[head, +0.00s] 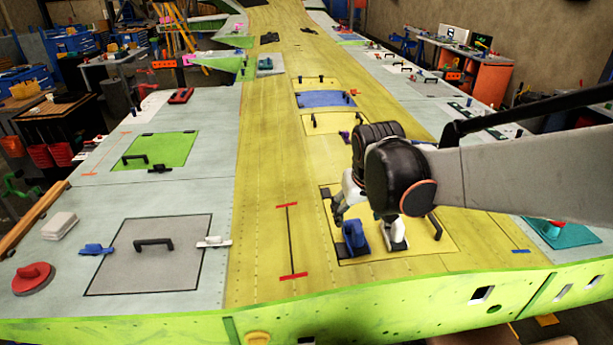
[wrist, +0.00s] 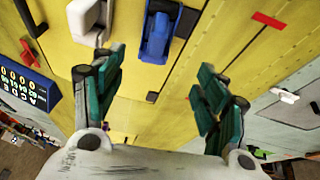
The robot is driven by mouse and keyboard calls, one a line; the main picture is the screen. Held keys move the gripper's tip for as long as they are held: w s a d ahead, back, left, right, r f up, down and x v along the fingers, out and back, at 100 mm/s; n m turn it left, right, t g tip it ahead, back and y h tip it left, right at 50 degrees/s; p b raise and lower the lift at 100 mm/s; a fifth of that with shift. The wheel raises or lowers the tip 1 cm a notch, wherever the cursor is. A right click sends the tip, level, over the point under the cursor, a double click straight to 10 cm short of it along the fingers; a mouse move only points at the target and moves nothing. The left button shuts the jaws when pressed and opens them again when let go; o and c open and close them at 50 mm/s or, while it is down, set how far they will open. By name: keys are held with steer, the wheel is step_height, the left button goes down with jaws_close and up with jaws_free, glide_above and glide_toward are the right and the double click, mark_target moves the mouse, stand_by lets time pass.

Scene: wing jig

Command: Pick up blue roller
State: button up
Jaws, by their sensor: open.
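The blue roller (head: 354,236), a blue tool with a raised body, rests on the yellow panel (head: 432,243) on the wing. It also shows in the wrist view (wrist: 157,40), at the top middle, just beyond the gap between my fingertips. A white tool of similar shape (head: 396,237) stands close beside it and is partly cut off in the wrist view (wrist: 86,14). My gripper (wrist: 160,78) is open, with its two green-padded fingers spread wide and nothing between them. In the head view my arm hides part of the panel and of the gripper.
A dark handle (head: 436,224) rises from the panel's right side. On the left lie a grey hatch (head: 180,270) with a handle, a blue clip (head: 97,249), a white clip (head: 214,242), a red disc (head: 33,278) and a white block (head: 59,225). The yellow strip left of the panel is mostly clear.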

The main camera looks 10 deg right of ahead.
mark_target(353, 223)
steer(key=b+x, duration=0.1)
steer(key=x, duration=0.5)
steer(key=shift+w+f, duration=0.15)
steer(key=shift+f, duration=0.05)
steer(key=x, duration=0.2)
steer(key=d+x, duration=0.1)
steer(key=x, duration=0.1)
steer(key=shift+w+f+b, duration=0.1)
steer(key=shift+f+b, duration=0.05)
steer(key=shift+b, duration=0.25)
steer(key=shift+w+f, duration=0.15)
steer(key=shift+f, duration=0.3)
steer(key=c, duration=1.3)
